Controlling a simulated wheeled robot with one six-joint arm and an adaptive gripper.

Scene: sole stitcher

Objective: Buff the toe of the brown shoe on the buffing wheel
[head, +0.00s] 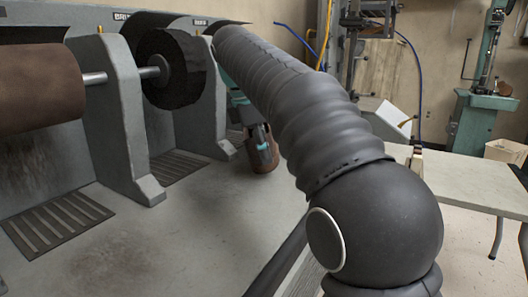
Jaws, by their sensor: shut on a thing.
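My gripper (262,141), partly hidden by my dark arm, is at the far end of the grey machine and points down. It is shut on a small brown object (262,162), which looks like the brown shoe; only part of it shows, so I cannot tell which end is the toe. The object is low, near the machine's bed; I cannot tell whether it touches it. The black buffing wheel (175,68) is on a shaft to the left of my gripper, apart from the brown object.
A large brown roller (40,88) is on the same shaft at the left. Grey upright supports (125,115) stand between the stations. Slotted grates (60,222) lie in the grey bed, whose front is clear. A pale table (470,185) stands at the right.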

